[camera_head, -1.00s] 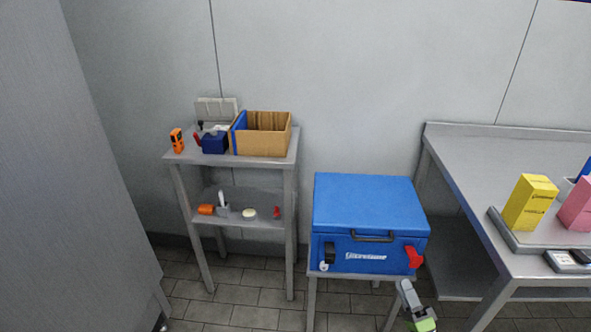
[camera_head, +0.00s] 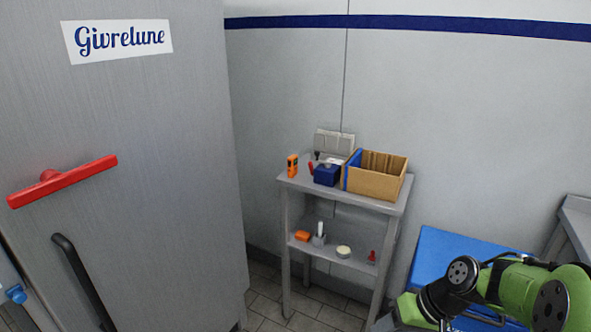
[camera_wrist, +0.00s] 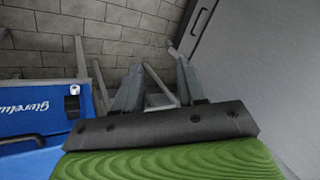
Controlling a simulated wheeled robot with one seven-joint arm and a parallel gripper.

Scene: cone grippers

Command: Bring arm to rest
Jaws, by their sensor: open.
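My arm, green and black, reaches in from the lower right in the head view, in front of the blue cooler box (camera_head: 450,252). The gripper's fingers are not clear there. In the wrist view my gripper (camera_wrist: 158,80) shows two grey fingers set well apart, with nothing held between them. The blue box (camera_wrist: 35,118) is at the left of that view, with its lettering and a latch visible. Table or shelf legs and the tiled wall or floor show beyond the fingers.
A grey cabinet (camera_head: 150,190) with a red handle (camera_head: 75,178) fills the left. A metal shelf (camera_head: 310,190) holds a cardboard box (camera_head: 378,180), an orange device (camera_head: 292,166) and small items. A grey table edge (camera_head: 577,215) is at the right.

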